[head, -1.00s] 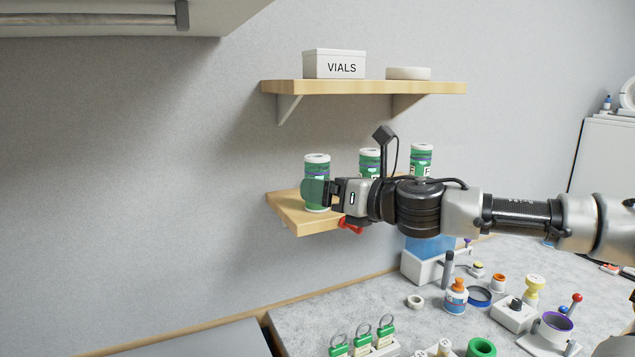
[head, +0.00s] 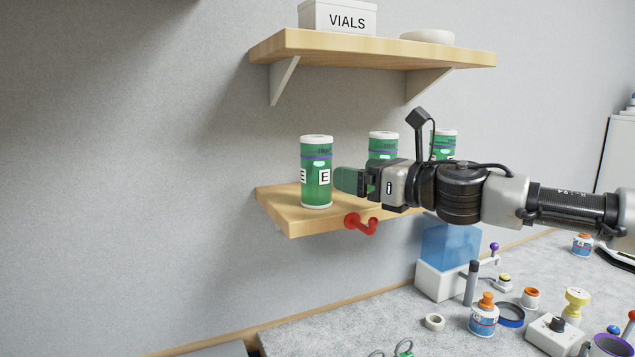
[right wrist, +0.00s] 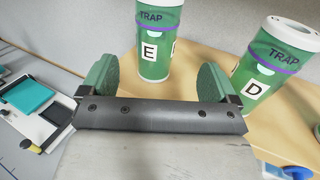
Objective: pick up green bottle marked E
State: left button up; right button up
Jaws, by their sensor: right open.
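The green bottle marked E (head: 316,178) stands upright at the left end of the lower wooden shelf. It has a white cap, a purple band and a white E label. In the right wrist view the E bottle (right wrist: 158,42) stands ahead of my open fingers, across the gap between them. My right gripper (head: 350,181) is open and empty, just right of the bottle in the head view and apart from it. It also shows in the right wrist view (right wrist: 158,82) with green finger pads. My left gripper is not in view.
A green bottle marked D (right wrist: 270,60) stands close to the right in the wrist view. Two more green bottles (head: 383,145) (head: 444,143) stand behind my arm. A red hook (head: 361,223) sticks out at the front of the lower shelf (head: 290,215). The upper shelf (head: 370,48) holds a VIALS box (head: 338,17).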

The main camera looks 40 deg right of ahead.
aim_at(329, 160)
jog(key=w, duration=0.1)
jog(key=w+p, duration=0.1)
jog(key=w+a+p, duration=0.1)
jog(key=shift+w+r, duration=0.25)
jog(key=shift+r, duration=0.1)
jog(key=shift+w+a+p, duration=0.1)
jog(key=shift+w+p, duration=0.25)
jog(key=shift+p, duration=0.1)
jog(key=shift+w+f, duration=0.15)
jog(key=shift+w, duration=0.3)
jog(key=w+p, duration=0.2)
jog(key=p, duration=0.1)
jog(key=w+r+p, duration=0.1)
jog(key=w+p, duration=0.1)
jog(key=p, duration=0.2)
jog(key=shift+w+a, duration=0.2)
jog(key=shift+w+f+p, duration=0.15)
jog(key=shift+w+p, duration=0.1)
jog(key=shift+p, duration=0.55)
jog(key=c, duration=1.2)
